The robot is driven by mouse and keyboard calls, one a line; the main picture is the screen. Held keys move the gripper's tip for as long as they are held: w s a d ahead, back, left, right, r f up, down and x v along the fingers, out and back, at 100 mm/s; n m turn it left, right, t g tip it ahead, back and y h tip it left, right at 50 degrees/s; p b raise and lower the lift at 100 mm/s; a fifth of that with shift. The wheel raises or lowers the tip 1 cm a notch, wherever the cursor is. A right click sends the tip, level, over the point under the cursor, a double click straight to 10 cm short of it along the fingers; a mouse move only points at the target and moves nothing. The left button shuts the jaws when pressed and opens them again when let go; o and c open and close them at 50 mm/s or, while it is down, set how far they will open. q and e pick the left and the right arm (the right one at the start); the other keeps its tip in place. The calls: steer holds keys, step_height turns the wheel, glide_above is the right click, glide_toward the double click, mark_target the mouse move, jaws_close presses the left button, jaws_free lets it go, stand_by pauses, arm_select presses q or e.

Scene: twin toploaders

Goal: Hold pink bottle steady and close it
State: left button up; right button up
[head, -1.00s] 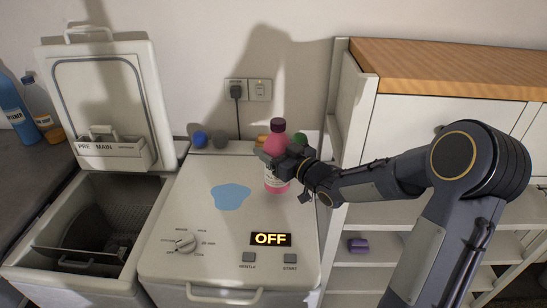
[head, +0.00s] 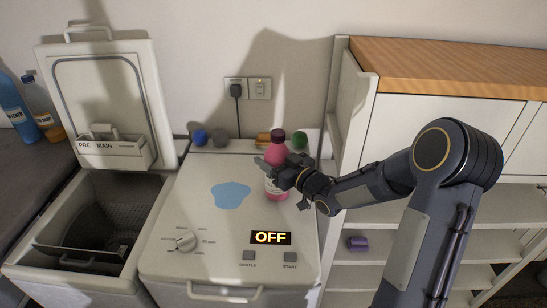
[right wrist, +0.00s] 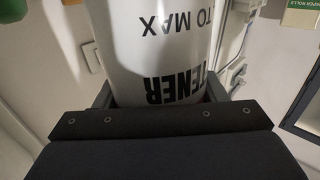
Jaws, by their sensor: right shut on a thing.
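The pink bottle (head: 276,156) with a dark maroon cap (head: 277,135) on its top is upright at the back right of the closed right-hand washer (head: 195,225). My right gripper (head: 274,174) is shut around the bottle's middle, below the shoulder. I cannot tell whether the bottle's base touches the washer top, or whether the cap is tight. In the right wrist view, the bottle's white label (right wrist: 165,50) with upside-down black lettering fills the space between the fingers. My left gripper is not in view.
A blue puddle (head: 231,195) lies on the washer top left of the bottle. Blue, grey and green balls and an orange item line the back edge. The left washer's lid (head: 110,100) stands open. A shelf unit (head: 400,215) with a purple item (head: 357,244) is at right.

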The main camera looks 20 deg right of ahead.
steer(key=o, duration=1.9)
steer(key=shift+s+r+p, duration=0.1)
steer(key=shift+r+p, duration=0.1)
steer(key=shift+p, duration=0.15)
steer(key=b+v, duration=0.2)
steer(key=v, duration=0.9)
steer(key=shift+s+d+f, duration=0.1)
steer(key=shift+s+d, duration=0.05)
steer(key=shift+s, duration=0.2)
